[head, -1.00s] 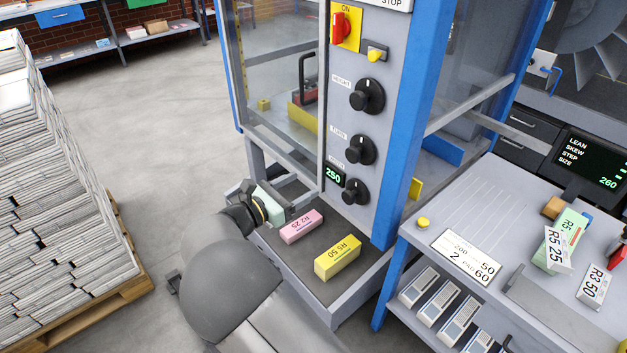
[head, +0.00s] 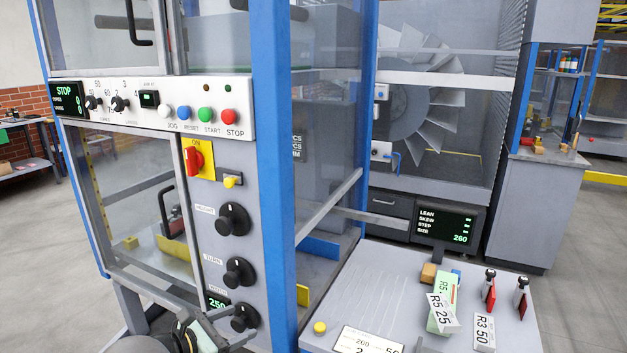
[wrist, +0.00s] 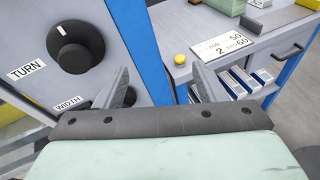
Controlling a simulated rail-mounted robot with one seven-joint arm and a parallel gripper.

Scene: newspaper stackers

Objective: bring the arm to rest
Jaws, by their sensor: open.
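My gripper (head: 222,332) is at the bottom of the head view, in front of the machine's control column near the WIDTH knob (head: 244,317). In the wrist view my gripper (wrist: 160,88) has its two fingers spread apart with nothing between them. The TURN knob (wrist: 76,45) is left of the fingers there. The blue machine post (wrist: 140,45) lies beyond the gap. I cannot tell the exact distance from the fingers to the column.
The grey side table (head: 340,290) stands to the right with labelled blocks, a yellow button (head: 320,327) and a card (head: 367,342). A screen (head: 445,227) stands at its back. Open floor (head: 30,240) lies at the left.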

